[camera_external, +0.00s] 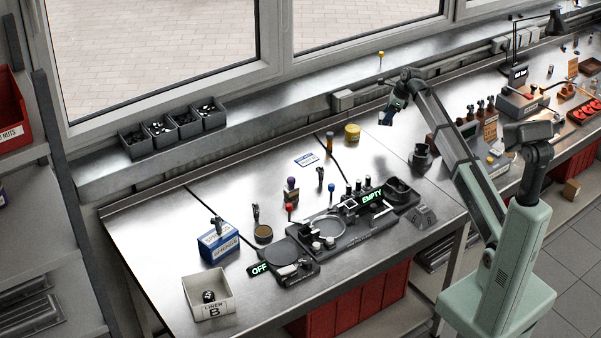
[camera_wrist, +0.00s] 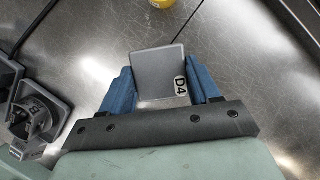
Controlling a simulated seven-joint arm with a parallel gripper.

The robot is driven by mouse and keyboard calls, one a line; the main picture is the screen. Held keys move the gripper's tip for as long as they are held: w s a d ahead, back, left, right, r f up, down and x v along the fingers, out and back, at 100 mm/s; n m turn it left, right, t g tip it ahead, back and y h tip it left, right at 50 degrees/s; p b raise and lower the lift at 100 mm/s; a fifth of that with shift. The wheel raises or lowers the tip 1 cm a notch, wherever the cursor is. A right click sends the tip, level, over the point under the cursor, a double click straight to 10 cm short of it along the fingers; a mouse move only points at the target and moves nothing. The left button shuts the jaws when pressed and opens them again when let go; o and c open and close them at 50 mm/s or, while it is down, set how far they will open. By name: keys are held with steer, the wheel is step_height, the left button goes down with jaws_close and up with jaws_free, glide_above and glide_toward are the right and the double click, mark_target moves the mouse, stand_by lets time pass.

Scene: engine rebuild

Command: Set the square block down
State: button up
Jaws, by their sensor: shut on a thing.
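The square block (camera_wrist: 152,72) is grey with a white label reading "D4". In the wrist view it sits between the two blue fingers of my gripper (camera_wrist: 162,88), which is shut on it. In the external view my gripper (camera_external: 388,115) is high at the end of the arm, above the back part of the metal bench (camera_external: 385,155). The block is too small there to make out clearly. In the wrist view bare brushed metal lies beyond the block, and the block appears clear of it.
A yellow round tin (camera_external: 352,132) stands at the back of the bench; a yellow thing shows at the wrist view's top (camera_wrist: 162,3). A dark round part (camera_external: 421,157) stands right of the open metal. A fixture marked "EMPTY" (camera_external: 345,217) is nearer the front.

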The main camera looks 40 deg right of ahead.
steer(key=shift+w+f, duration=0.1)
steer(key=shift+f, duration=4.85)
steer(key=shift+f, duration=0.15)
steer(key=o, duration=1.4)
steer(key=v, duration=1.2)
